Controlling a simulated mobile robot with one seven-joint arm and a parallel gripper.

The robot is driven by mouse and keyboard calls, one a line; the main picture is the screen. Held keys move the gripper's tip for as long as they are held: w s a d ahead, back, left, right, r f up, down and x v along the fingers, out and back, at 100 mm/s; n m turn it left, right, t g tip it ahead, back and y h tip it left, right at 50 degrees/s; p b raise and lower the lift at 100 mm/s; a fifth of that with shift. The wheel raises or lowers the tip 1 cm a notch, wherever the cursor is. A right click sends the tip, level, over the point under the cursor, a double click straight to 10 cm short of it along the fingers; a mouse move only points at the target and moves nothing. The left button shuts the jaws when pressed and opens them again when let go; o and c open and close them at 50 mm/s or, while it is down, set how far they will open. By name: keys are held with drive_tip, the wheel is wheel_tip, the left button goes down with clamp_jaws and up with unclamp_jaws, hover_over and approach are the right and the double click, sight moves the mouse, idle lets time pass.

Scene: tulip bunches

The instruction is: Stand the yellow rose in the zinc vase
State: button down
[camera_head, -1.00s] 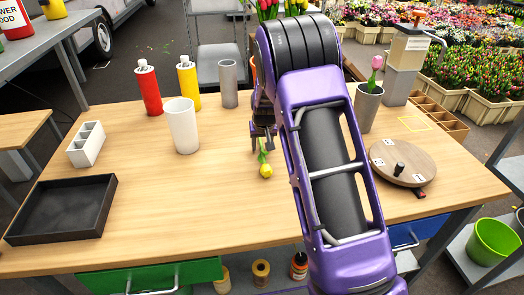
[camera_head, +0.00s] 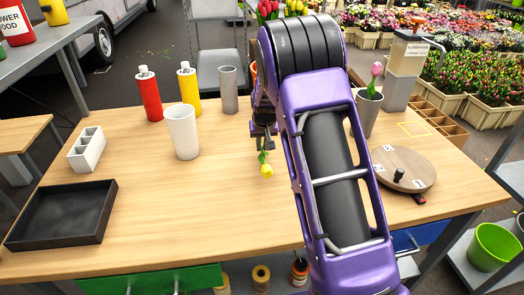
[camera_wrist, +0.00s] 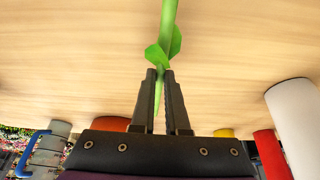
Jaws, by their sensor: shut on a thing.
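The yellow rose (camera_head: 266,170) has its bloom toward me in the head view, over the middle of the table. My gripper (camera_head: 262,147) is shut on its green stem. In the wrist view the stem (camera_wrist: 168,20) runs up from between my fingertips (camera_wrist: 160,75), with leaves just beyond them; the bloom is out of that view. Whether the bloom touches the table is unclear. A plain grey cylinder vase (camera_head: 229,90), looking empty, stands at the back, left of my gripper. Another grey vase (camera_head: 367,112), right of my arm, holds a pink tulip. I cannot tell which is zinc.
A white vase (camera_head: 183,134), a red bottle (camera_head: 150,97) and a yellow bottle (camera_head: 189,88) stand left of my gripper. A black tray (camera_head: 62,213) and white divided holder (camera_head: 87,149) are far left. A round wooden turntable (camera_head: 404,169) is right. The table's front middle is clear.

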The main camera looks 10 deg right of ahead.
wheel_tip(320, 180, up, 7)
drive_tip(key=shift+f+p, duration=0.15)
drive_tip(key=shift+p, duration=0.3)
drive_tip(key=shift+s+r, duration=0.2)
drive_tip(key=shift+r, duration=0.1)
drive_tip(key=shift+n, duration=0.3)
drive_tip(key=s+f+p, duration=0.1)
drive_tip(key=s, duration=0.5)
drive_tip(key=s+f+p, duration=0.2)
drive_tip(key=s, duration=0.5)
drive_tip(key=s+f+p, duration=0.1)
drive_tip(key=s, duration=0.6)
drive_tip(key=shift+s+d+f+p, duration=0.15)
drive_tip(key=shift+s+d+p, duration=0.15)
drive_tip(key=shift+d, duration=0.1)
wheel_tip(320, 180, up, 5)
hover_over(262, 149)
drive_tip(key=shift+s+f+b, duration=0.1)
drive_tip(key=shift+b, duration=0.25)
drive_tip(key=shift+f, duration=0.15)
drive_tip(key=f, duration=0.9)
drive_tip(key=shift+w+f+b, duration=0.25)
drive_tip(key=shift+b, duration=0.15)
drive_tip(key=shift+f, duration=0.25)
drive_tip(key=c, duration=0.9)
unclamp_jaws()
drive_tip(key=shift+r, duration=0.1)
